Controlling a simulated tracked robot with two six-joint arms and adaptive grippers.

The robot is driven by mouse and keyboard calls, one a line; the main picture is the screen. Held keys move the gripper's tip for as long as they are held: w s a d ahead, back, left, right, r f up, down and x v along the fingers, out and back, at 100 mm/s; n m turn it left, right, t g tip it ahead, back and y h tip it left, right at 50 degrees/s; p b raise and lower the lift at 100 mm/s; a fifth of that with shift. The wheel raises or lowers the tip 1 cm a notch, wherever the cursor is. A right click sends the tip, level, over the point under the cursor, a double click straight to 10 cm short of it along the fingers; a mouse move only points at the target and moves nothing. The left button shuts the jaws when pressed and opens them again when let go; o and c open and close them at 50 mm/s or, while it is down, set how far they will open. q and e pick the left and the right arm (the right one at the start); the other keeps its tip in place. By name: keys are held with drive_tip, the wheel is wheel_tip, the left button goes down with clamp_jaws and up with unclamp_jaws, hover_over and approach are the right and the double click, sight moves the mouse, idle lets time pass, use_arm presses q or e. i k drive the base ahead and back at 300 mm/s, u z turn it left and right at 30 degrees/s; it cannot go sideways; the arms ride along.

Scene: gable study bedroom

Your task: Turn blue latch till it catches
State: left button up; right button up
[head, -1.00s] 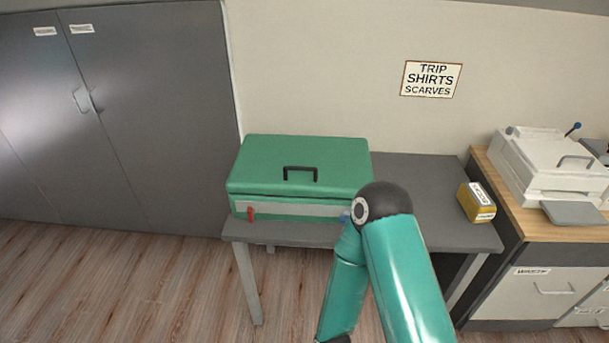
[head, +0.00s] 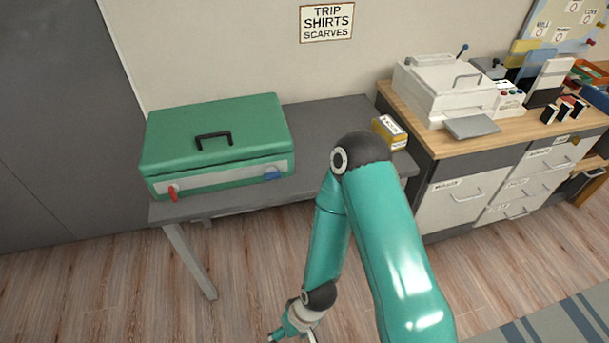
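A green case (head: 212,135) with a black handle stands closed on the grey table. The blue latch (head: 272,174) is at the right end of its pale front strip and seems to lie sideways, though it is small. A red latch (head: 173,193) at the left end hangs down. My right arm comes in from the lower right and bends down in front of the table. My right gripper (head: 290,329) is at the bottom edge, partly cut off, well below and apart from the case; its fingers are unclear. My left gripper is not in view.
A yellow box (head: 389,132) stands on the table's (head: 325,122) right end, partly behind my arm. A wooden-topped counter (head: 430,137) with a white machine (head: 445,90) is at the right. Grey cupboards (head: 60,110) stand at the left. Floor in front is clear.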

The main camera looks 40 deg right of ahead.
sight(272, 173)
drive_tip(key=z, duration=0.25)
drive_tip(key=k, duration=0.85)
drive_tip(key=z, duration=0.45)
drive_tip(key=i, duration=1)
